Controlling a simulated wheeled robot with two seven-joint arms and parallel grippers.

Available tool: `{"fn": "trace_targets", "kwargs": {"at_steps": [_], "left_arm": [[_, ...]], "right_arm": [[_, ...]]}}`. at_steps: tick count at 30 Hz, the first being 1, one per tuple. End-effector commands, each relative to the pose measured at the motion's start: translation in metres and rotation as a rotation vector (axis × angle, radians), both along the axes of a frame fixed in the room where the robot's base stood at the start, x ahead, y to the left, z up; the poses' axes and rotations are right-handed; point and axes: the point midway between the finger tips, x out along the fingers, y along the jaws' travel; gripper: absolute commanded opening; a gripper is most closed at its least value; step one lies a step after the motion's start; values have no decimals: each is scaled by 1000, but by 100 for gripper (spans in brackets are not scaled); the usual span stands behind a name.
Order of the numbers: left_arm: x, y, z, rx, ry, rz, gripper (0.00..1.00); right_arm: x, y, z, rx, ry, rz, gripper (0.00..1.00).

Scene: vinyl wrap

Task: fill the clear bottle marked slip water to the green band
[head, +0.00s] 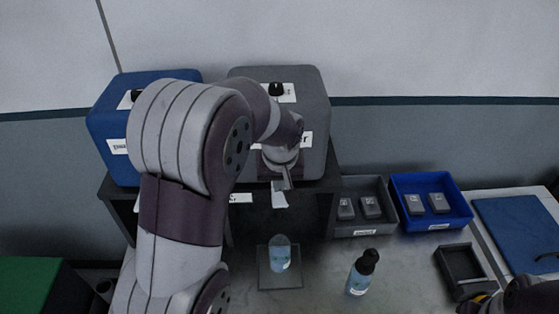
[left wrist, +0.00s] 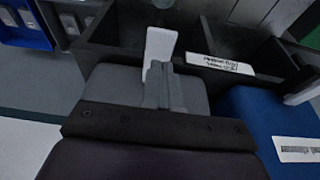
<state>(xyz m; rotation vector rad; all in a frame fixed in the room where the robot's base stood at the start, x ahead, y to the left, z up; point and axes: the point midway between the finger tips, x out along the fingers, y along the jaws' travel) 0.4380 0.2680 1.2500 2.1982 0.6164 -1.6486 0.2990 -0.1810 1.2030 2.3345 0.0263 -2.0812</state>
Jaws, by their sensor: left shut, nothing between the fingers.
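The clear bottle (head: 280,254) stands upright and uncapped on a dark square pad (head: 264,279), below the grey tank (head: 318,95). Its pale blue label shows; the green band and water level cannot be made out. My left gripper (head: 284,184) is shut and empty at the front of the grey tank, by a white tap lever (head: 279,199). In the left wrist view its closed fingers (left wrist: 164,88) are right against or just in front of the white lever (left wrist: 160,45); contact is unclear. A dark part of my right arm shows at the bottom right corner, fingers not distinguishable.
A blue tank (head: 112,126) stands left of the grey one. A black-capped bottle (head: 360,274) stands right of the pad. Grey bin (head: 361,233) and blue bin (head: 459,222) hold small grey blocks. An empty dark tray (head: 463,265) and blue board (head: 515,235) lie right.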

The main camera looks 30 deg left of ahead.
Motion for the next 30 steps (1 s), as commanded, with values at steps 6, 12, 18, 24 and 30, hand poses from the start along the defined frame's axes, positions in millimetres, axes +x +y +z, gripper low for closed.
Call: {"fn": "trace_targets", "kwargs": {"at_steps": [6,12,18,24,30], "left_arm": [[-11,-7,49,1,-7,-1,0],[-20,-12,89,1,-2,0,0],[-23,-14,99,0,0,0,0],[-24,-14,99,0,0,0,0],[-23,-14,99,1,0,0,0]], "right_arm": [[0,0,-16,0,0,0,43],[0,0,-13,0,0,0,43],[0,0,-11,0,-1,0,43],[0,0,-11,0,0,0,43],[0,0,-11,0,0,0,43]]}}
